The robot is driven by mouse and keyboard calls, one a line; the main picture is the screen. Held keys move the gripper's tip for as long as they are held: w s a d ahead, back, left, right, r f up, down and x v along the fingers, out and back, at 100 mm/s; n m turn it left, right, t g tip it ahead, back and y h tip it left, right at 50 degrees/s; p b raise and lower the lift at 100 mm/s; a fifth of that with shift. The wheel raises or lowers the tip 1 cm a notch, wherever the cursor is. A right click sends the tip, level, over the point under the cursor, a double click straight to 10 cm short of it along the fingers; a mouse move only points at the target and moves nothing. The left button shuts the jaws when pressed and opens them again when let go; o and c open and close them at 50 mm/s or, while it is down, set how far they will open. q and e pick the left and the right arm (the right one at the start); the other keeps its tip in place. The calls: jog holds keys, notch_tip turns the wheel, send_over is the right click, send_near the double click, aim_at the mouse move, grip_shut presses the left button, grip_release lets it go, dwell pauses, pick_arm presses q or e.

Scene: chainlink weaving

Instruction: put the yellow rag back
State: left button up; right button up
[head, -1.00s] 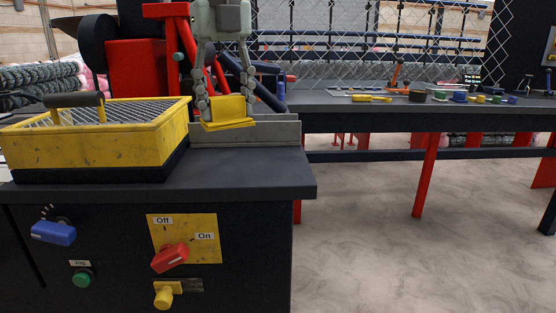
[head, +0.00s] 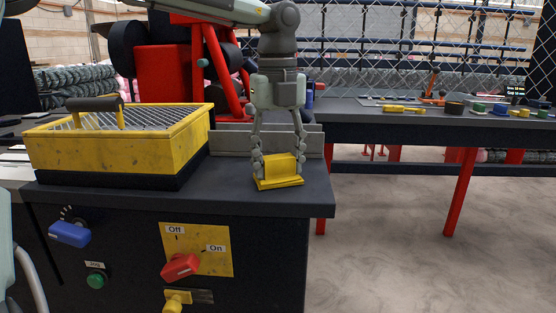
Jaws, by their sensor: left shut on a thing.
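The yellow rag (head: 278,166) looks like a small folded yellow block with a flat flap below. My left gripper (head: 278,162) points down from above and is shut on the yellow rag. The rag is over the dark machine top (head: 225,190), near its right front corner. It looks very close to the surface, but I cannot tell whether it touches. My right gripper is not in view.
A yellow mesh-topped guard box (head: 118,155) with a dark handle stands left on the machine top. A grey metal rail (head: 230,141) runs behind the rag. The front panel has a red switch (head: 180,267). A long bench (head: 400,127) with tools stands behind right.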

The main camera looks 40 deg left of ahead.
pick_arm(q)
jog(key=shift+f, duration=0.1)
jog(key=o, duration=1)
jog(key=shift+o, duration=0.2)
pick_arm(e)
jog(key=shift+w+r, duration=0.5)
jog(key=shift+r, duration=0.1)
